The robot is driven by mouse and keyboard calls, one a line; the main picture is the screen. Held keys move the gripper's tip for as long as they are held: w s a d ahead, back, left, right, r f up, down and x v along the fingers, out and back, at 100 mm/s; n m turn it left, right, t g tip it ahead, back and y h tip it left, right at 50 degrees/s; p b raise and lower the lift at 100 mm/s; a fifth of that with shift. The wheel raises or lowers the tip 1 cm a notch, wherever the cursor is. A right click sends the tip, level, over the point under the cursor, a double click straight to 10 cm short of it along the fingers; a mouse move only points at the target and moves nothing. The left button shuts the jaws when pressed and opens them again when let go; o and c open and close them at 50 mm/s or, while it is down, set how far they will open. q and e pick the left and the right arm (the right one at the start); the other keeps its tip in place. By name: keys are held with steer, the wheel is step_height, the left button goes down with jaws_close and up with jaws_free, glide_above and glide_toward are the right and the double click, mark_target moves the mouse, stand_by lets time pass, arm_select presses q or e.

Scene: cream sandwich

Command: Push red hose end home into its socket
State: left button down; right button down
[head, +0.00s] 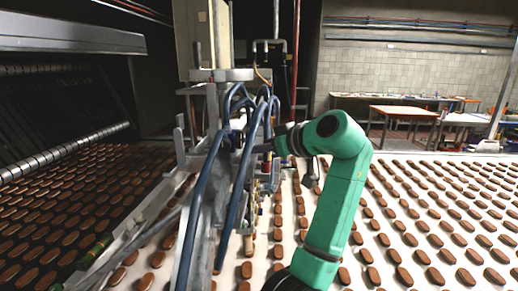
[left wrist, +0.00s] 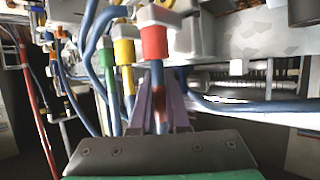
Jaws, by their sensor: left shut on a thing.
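A blue hose with a dark red band, the red hose end (left wrist: 158,78), stands upright below the red socket collar (left wrist: 154,42) in the left wrist view. The collar sits under a pale block. The hose top meets the collar's lower edge; I cannot tell how deep it sits. My left gripper's purple fingers (left wrist: 160,108) are shut on the hose below the collar. My right gripper is not in view.
A yellow collar (left wrist: 124,52) and a green collar (left wrist: 110,56) with hoses stand close left of the red one. Thick blue hoses (head: 207,185) hang beside my gripper. Rows of brown biscuits lie on the white conveyor (head: 385,222). Tables (head: 402,110) stand far behind.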

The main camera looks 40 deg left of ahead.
arm_select(q)
steer(key=shift+f+b, duration=0.3)
steer(key=shift+f, duration=0.1)
steer(key=c, duration=0.8)
jaws_free()
steer(key=shift+c, duration=0.2)
steer(key=shift+w+f, duration=0.1)
steer(key=shift+w, duration=0.05)
steer(key=shift+d, duration=0.1)
